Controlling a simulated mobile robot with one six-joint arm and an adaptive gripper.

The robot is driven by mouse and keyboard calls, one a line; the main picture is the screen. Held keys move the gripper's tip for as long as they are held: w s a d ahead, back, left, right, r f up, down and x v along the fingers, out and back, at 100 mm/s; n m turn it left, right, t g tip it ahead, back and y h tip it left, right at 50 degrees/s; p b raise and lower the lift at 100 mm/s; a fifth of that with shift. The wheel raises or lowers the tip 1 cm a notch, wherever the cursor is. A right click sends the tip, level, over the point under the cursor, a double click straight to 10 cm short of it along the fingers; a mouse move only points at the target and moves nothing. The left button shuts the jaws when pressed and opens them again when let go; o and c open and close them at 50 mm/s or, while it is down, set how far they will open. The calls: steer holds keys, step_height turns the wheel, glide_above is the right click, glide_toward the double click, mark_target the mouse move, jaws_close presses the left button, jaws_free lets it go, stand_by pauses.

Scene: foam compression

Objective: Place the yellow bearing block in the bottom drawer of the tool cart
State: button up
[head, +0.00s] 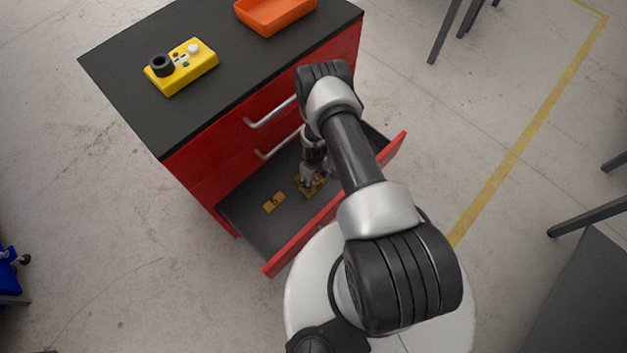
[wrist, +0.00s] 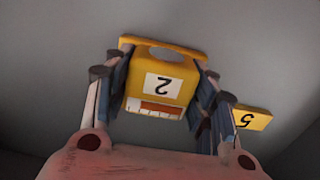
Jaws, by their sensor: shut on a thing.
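The yellow bearing block (wrist: 163,85) is between the fingers of my gripper (wrist: 160,100) in the wrist view. It has a white label with an upside-down "2" and a grey round top. My gripper is shut on it, with a finger on each side. In the head view my gripper (head: 311,180) is down inside the open bottom drawer (head: 262,225) of the red tool cart (head: 195,180), and the block (head: 313,187) shows partly below it. I cannot tell whether the block touches the drawer floor.
A flat yellow piece marked "5" (wrist: 253,118) lies in the drawer and also shows in the head view (head: 273,202). The cart's dark top holds a yellow device (head: 182,68) and an orange tray (head: 275,14).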

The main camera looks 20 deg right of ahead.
steer(key=shift+f, duration=0.1)
steer(key=o, duration=1.7)
steer(key=shift+c, duration=0.2)
step_height(320, 180, up, 12)
steer(key=p, duration=0.4)
